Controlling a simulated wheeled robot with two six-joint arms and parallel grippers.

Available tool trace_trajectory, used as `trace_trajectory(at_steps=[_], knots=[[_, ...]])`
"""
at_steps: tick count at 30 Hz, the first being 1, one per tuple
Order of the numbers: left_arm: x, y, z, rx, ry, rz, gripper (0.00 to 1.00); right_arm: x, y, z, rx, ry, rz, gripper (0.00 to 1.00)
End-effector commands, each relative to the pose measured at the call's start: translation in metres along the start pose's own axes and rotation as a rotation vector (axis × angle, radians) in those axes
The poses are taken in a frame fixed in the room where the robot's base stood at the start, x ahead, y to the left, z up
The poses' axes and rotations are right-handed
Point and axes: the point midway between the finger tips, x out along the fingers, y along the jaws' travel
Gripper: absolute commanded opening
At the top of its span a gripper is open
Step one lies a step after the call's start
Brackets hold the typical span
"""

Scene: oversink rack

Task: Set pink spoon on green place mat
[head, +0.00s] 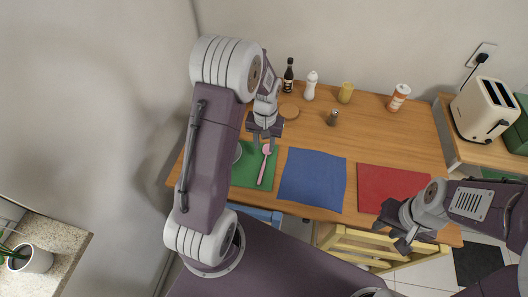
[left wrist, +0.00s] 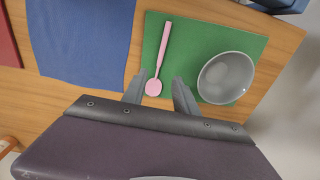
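The pink spoon (head: 263,165) lies on the green place mat (head: 242,181), near the mat's edge on the blue mat's side. In the left wrist view, the spoon (left wrist: 164,45) rests on the green mat (left wrist: 205,33), its round end (left wrist: 153,88) between my fingertips. My left gripper (head: 264,140) is open over the spoon's far end; it also shows in the left wrist view (left wrist: 157,86). No gap or contact with the spoon can be judged. My right gripper (head: 393,226) is by the red mat's front edge, with no object visible in it.
A grey bowl (left wrist: 226,77) sits on the green mat beside the spoon. A blue mat (head: 312,178) and a red mat (head: 388,185) lie to the right. A bottle (head: 289,76), shakers and a yellow cup (head: 346,92) stand along the back. A yellow chair (head: 365,246) is in front.

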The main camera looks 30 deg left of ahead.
Motion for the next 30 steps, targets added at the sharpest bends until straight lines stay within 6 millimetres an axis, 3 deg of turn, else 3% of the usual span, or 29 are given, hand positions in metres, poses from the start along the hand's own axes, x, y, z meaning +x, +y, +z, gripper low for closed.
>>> trace_trajectory(at_steps=[8,11,15,19,30], knots=[[-0.014,0.003,0.006,0.011,0.005,0.003,0.35,-0.001,0.000,0.000,0.000,0.000,0.000,0.32],[-0.032,0.013,0.039,0.064,0.031,0.016,0.35,-0.001,0.000,0.000,0.000,0.000,0.000,0.32],[-0.050,0.024,0.100,0.155,0.076,0.038,0.35,0.000,0.000,0.000,0.000,0.000,0.000,0.32],[-0.054,0.026,0.135,0.203,0.100,0.048,0.35,0.000,0.000,0.000,0.000,0.000,0.000,0.32],[-0.053,0.025,0.142,0.211,0.101,0.050,0.35,0.000,0.000,0.000,0.000,0.000,0.000,0.32]])
